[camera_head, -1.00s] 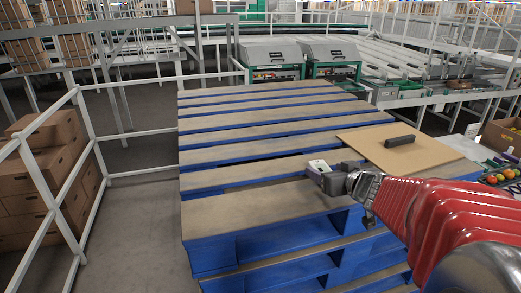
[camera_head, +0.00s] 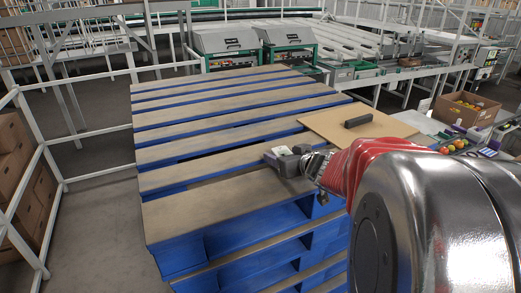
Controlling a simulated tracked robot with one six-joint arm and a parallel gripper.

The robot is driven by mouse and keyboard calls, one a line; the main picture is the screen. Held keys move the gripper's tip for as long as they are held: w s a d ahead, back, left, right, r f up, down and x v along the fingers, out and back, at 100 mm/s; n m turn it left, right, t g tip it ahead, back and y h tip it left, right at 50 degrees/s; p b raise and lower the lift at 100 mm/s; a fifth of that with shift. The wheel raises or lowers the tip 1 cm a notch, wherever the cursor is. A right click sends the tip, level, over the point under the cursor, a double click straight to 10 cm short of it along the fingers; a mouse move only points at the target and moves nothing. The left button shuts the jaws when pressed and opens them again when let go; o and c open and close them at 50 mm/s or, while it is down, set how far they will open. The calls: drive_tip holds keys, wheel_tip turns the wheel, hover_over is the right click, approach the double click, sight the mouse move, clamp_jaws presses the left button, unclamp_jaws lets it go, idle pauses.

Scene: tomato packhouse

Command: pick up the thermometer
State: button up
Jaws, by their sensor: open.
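I cannot make out a thermometer for certain in the head view. My gripper (camera_head: 283,161) is open, small in the picture, near the right part of the stacked blue pallets (camera_head: 190,207). A pale grey block shape shows at its end; I cannot tell whether that is part of the gripper or a thing behind it. My red-sleeved arm and a shiny metal link cover the lower right.
A tray of tomatoes (camera_head: 457,146) and a cardboard box (camera_head: 463,114) stand on the right, with small purple-and-white items (camera_head: 487,152) nearby. White railings (camera_head: 90,178) stand on the left. Green-and-grey machines (camera_head: 228,50) stand behind the pallets, whose upper boards are mostly bare.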

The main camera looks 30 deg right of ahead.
drive_tip(key=shift+c, duration=0.6)
drive_tip(key=c, duration=1.1)
